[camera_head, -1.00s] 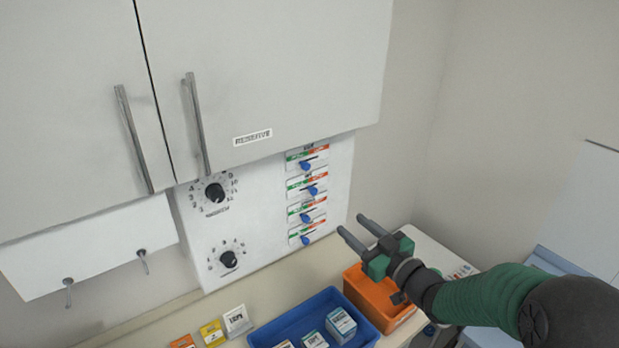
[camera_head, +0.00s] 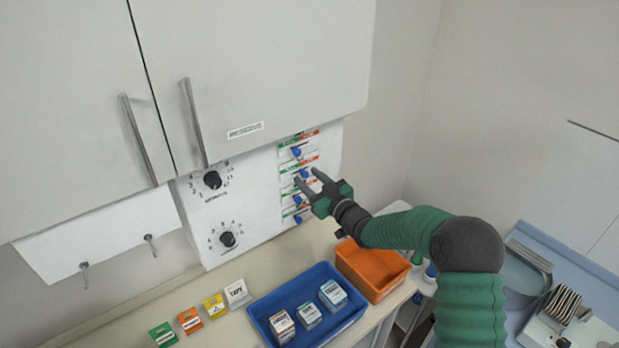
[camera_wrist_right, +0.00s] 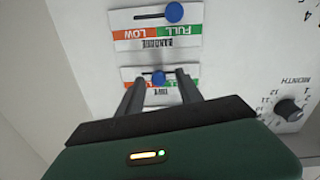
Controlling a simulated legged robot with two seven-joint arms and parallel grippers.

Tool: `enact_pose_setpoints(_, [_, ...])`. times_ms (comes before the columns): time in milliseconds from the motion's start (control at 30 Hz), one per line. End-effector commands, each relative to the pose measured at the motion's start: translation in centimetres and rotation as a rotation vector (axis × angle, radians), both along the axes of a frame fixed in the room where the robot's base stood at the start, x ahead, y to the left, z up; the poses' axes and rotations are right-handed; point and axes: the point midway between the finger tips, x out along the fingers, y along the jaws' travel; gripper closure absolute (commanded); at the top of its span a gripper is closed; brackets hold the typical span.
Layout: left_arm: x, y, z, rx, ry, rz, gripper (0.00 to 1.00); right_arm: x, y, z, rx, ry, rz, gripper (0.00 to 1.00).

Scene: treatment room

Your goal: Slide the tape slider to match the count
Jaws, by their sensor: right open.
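Several slider strips with green and red label bands and blue knobs run down the white panel (camera_head: 262,203). My right gripper (camera_head: 309,176) is open in front of these strips. In the right wrist view, its two fingers (camera_wrist_right: 160,80) reach to either side of one blue knob (camera_wrist_right: 157,77), near the middle of its strip. That strip's label is upside down there and too small to read surely; the fingers partly cover it. The neighbouring strip, labelled BANDAGE with LOW and FULL (camera_wrist_right: 155,35), has its knob (camera_wrist_right: 173,12) toward the FULL end. My left gripper is out of view.
Two black dials (camera_head: 212,180) sit left of the strips. A cabinet (camera_head: 255,70) overhangs the panel. On the counter stand a blue tray (camera_head: 262,326) with several boxes, an orange bin (camera_head: 352,277) and several small cards, one white and marked TAPE (camera_head: 236,293).

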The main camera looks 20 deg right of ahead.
Motion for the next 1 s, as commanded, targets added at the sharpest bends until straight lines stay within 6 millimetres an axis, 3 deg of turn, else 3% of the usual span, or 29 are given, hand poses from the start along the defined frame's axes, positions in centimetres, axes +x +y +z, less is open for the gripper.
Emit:
enact_pose_setpoints(33, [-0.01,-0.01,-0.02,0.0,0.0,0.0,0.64,0.05,0.0,-0.07,0.0,0.001,0.0,0.57])
enact_pose_setpoints(367, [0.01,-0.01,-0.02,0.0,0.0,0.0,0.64,0.01,0.05,-0.03,0.0,0.0,0.0,1.0])
enact_pose_setpoints(1000, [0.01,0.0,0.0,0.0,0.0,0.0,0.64,0.0,0.0,0.22,0.001,-0.005,0.001,1.0])
